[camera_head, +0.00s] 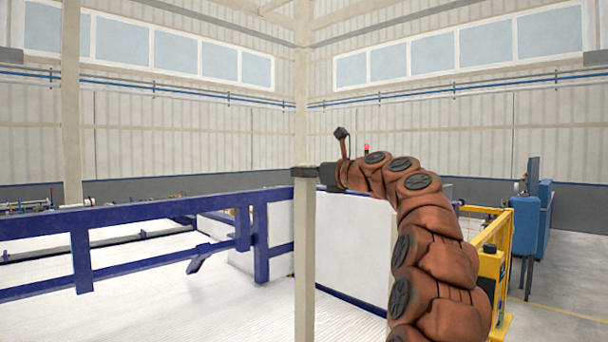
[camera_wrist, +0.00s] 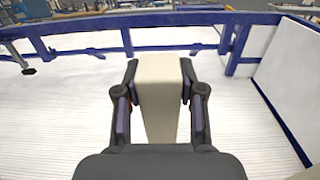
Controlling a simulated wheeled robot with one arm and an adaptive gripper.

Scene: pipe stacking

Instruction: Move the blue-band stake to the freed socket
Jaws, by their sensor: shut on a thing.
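A tall beige stake (camera_head: 305,265) stands upright in the head view, with my gripper (camera_head: 305,172) at its top. In the wrist view the pale stake (camera_wrist: 161,90) sits between the two fingers of my gripper (camera_wrist: 160,95), which is shut on it. No blue band shows on the visible part of this stake. Its lower end runs out of the head view, so I cannot tell whether it touches anything below. No socket can be made out in either view.
A blue rail frame (camera_head: 120,215) runs across the left over a white ribbed surface (camera_head: 180,300). A white panel (camera_head: 350,245) stands behind the stake. A yellow frame (camera_head: 492,262) and a blue cabinet (camera_head: 525,228) stand at the right. Grey floor is open beyond them.

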